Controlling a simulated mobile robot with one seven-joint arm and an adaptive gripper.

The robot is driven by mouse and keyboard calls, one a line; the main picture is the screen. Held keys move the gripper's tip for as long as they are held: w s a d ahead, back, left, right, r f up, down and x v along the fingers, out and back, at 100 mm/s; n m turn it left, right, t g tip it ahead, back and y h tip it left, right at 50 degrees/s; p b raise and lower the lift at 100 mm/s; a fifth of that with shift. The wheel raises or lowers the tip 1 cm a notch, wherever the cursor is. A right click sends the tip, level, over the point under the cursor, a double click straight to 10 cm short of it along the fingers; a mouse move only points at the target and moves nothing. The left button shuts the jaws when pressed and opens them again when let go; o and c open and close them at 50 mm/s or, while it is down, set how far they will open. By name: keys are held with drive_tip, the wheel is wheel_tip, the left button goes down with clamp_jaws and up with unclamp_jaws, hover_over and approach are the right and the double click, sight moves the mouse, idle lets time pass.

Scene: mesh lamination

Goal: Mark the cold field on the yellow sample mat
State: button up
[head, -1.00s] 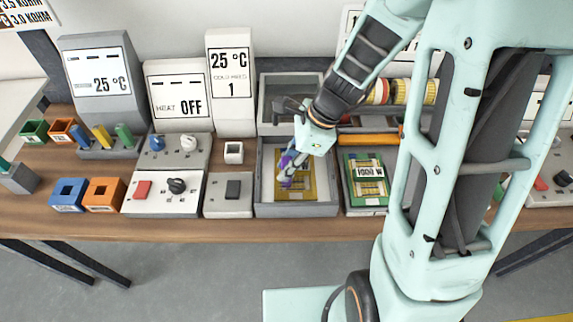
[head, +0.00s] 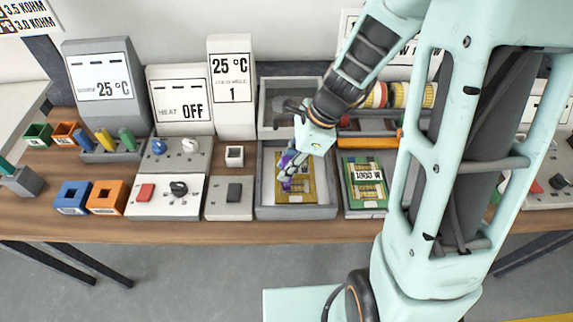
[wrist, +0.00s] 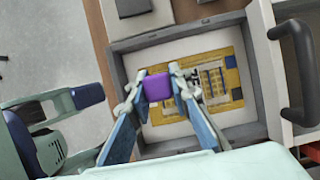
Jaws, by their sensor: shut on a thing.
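The yellow sample mat (head: 306,185) lies in a grey tray (head: 297,212); in the wrist view the mat (wrist: 233,62) carries a pale grid pattern. My gripper (head: 286,180) is over the left part of the tray. In the wrist view my gripper (wrist: 158,84) is shut on a purple block (wrist: 158,88), one finger on each side. The block is in front of the mat's left part there and hides some of it. I cannot tell whether the block touches the mat. The cold field's outline cannot be made out.
A green board (head: 364,186) in another tray stands right of the mat's tray. A grey switch box (head: 230,196) stands close on its left. A clear-topped bin (head: 283,100) is behind it. Blue (head: 71,197) and orange (head: 106,196) holders stand at the far left.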

sight(282, 159)
drive_tip(key=shift+r+p, duration=2.15)
drive_tip(key=shift+r, duration=0.45)
